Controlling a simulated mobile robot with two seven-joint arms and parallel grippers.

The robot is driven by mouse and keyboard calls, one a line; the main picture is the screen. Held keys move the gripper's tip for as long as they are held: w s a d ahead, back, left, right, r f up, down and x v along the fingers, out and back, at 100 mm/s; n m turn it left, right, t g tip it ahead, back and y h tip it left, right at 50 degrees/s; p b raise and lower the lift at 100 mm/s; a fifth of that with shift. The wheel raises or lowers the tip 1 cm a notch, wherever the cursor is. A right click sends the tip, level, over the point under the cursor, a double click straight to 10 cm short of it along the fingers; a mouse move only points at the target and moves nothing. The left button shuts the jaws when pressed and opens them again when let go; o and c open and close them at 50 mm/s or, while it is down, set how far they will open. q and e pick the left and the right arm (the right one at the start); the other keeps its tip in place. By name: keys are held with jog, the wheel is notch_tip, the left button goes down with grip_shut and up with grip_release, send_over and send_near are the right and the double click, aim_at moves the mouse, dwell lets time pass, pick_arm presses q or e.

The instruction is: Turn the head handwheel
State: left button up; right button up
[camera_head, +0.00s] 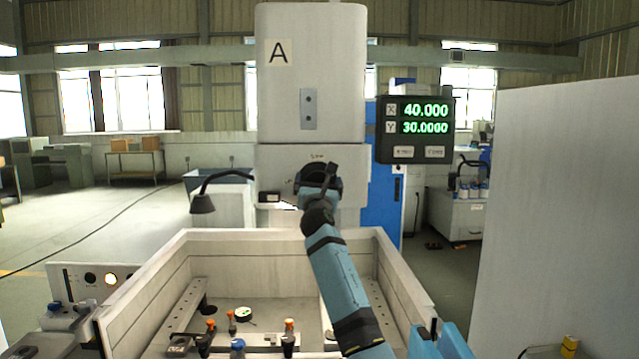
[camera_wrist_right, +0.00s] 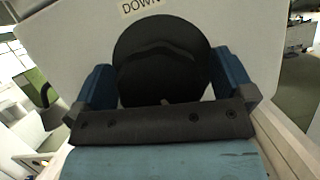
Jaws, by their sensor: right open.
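The head handwheel (camera_wrist_right: 160,48) is a dark round disc on the pale machine head, under a label ending in "DOWN" in the right wrist view. My right gripper (camera_wrist_right: 163,78) is open, with one blue finger on each side of the wheel's lower part. I cannot tell whether the fingers touch its rim. In the head view my right gripper (camera_head: 318,172) is at the lower front of the machine head (camera_head: 310,70) marked "A", and my wrist hides most of the wheel. My left gripper does not show.
A pale open tank (camera_head: 280,237) with clamps and orange-topped knobs lies below my right arm. A large pale panel (camera_head: 570,200) stands at right.

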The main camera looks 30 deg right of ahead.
jog(key=shift+r, duration=0.1)
jog(key=c, duration=0.9)
